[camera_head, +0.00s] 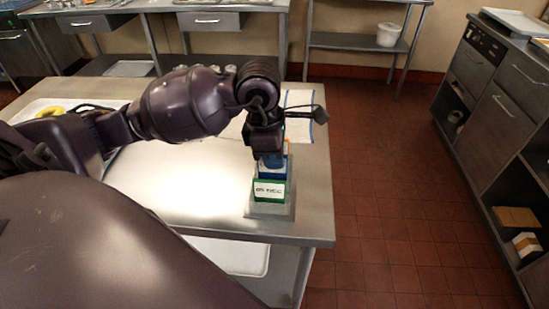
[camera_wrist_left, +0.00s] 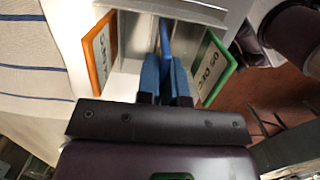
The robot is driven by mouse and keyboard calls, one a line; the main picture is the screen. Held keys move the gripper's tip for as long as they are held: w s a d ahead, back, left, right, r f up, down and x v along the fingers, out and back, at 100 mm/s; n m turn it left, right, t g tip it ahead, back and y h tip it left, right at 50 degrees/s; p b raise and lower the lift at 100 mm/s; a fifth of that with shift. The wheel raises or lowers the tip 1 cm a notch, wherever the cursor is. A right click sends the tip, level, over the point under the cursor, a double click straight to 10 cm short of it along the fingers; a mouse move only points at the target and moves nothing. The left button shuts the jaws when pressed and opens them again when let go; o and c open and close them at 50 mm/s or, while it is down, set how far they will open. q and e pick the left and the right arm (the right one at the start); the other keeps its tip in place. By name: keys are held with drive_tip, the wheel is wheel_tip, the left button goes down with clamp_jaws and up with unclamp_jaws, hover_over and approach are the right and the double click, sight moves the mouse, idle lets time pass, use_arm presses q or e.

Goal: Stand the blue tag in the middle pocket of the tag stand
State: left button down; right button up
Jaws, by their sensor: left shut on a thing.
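The tag stand (camera_head: 284,211) is a pale metal block near the right front corner of the steel table. A green tag (camera_head: 269,190) with a printed white label stands in its near pocket. An orange tag (camera_wrist_left: 101,52) stands at the opposite end in the left wrist view. My left gripper (camera_wrist_left: 166,62), with blue fingers, points down over the stand and is shut on the blue tag (camera_wrist_left: 165,36). The blue tag is edge-on between the orange tag and the green tag (camera_wrist_left: 213,67). Its lower edge is hidden, so I cannot tell if it touches the pocket floor. My right gripper is out of view.
A white cloth with blue stripes (camera_wrist_left: 32,55) lies beside the stand. A tray (camera_head: 45,108) with a yellow item is at the table's left. The table's middle (camera_head: 190,180) is bare. The table's right edge is close to the stand.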

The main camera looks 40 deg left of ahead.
use_arm(q)
drive_tip(key=shift+f, duration=0.3)
drive_tip(key=shift+f, duration=0.2)
drive_tip(key=c, duration=1.3)
unclamp_jaws()
drive_tip(key=shift+o, duration=0.2)
drive_tip(key=shift+r, duration=0.25)
drive_tip(key=r, duration=0.3)
drive_tip(key=a+r, duration=0.1)
drive_tip(key=r, duration=0.3)
drive_tip(key=s+r+p, duration=0.1)
drive_tip(key=r, duration=0.2)
drive_tip(key=shift+a+r, duration=0.15)
drive_tip(key=shift+r, duration=0.15)
drive_tip(key=shift+a+r, duration=0.1)
drive_tip(key=shift+r, duration=0.5)
